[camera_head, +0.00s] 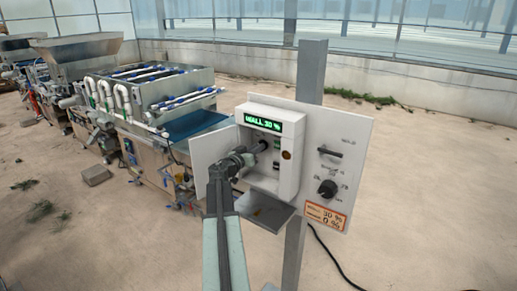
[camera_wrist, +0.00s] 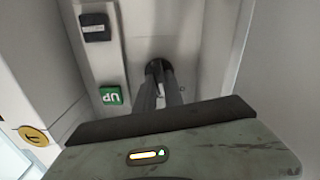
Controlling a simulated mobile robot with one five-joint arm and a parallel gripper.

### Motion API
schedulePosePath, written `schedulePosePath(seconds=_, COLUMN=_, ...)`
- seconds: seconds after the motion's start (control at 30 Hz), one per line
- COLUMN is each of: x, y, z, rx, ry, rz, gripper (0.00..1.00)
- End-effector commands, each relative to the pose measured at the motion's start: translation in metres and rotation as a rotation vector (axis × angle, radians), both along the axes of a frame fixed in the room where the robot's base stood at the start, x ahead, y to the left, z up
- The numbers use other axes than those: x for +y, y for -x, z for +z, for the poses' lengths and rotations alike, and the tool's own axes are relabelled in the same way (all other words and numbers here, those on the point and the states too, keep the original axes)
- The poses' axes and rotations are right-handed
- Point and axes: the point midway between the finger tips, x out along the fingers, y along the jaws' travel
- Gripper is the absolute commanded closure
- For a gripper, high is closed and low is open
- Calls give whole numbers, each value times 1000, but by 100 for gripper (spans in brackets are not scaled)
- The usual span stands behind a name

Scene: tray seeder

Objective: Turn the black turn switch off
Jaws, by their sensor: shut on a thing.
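A black round turn switch (camera_wrist: 155,66) sits on the inside back wall of the open white control box (camera_head: 287,187). In the wrist view the two dark fingers of my gripper (camera_wrist: 160,83) reach up to it and are closed on it. In the head view my gripper (camera_head: 256,150) enters the box from the left, below the green display (camera_head: 263,121), which reads about "WALL 30 %". The fingers and wrist partly hide the switch, and its pointer position cannot be read.
A green UP button (camera_wrist: 111,95) and a black button (camera_wrist: 95,27) lie beside my fingers. The box door (camera_head: 207,160) stands open at left. The outer panel (camera_head: 350,135) carries a black lever (camera_head: 330,152) and a black knob (camera_head: 327,188). A shelf (camera_head: 264,209) juts out below.

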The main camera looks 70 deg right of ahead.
Motion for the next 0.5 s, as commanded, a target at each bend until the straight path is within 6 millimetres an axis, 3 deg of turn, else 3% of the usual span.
schedulePosePath(seconds=0.5, x=1, y=-1, z=-2, rx=461, ry=-124, rz=-1, gripper=100)
